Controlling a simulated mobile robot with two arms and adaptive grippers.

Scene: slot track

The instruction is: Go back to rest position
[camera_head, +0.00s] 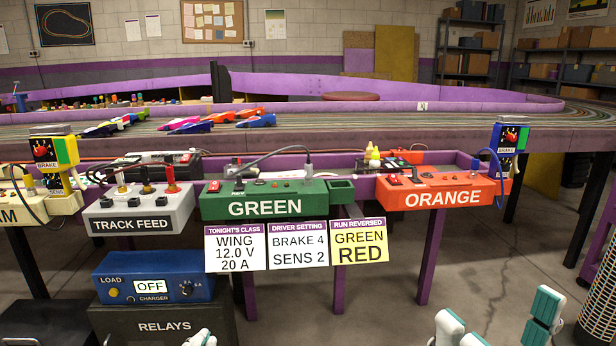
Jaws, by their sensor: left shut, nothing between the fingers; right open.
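My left gripper (200,338) shows only as a small white tip at the bottom edge, in front of the dark relays box. It is shut with nothing between its fingers. My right gripper (498,314) is at the bottom right, its white and teal fingers spread wide apart, open and empty over the floor. Both grippers are low, in front of and apart from the track table (330,140). The rest of both arms is mostly out of view.
Grey track feed (140,210), green (264,203) and orange (440,188) control boxes line the table's front. A blue charger (150,278) sits on the relays box (165,326). Several slot cars stand on the track. The floor (385,300) between my grippers is clear.

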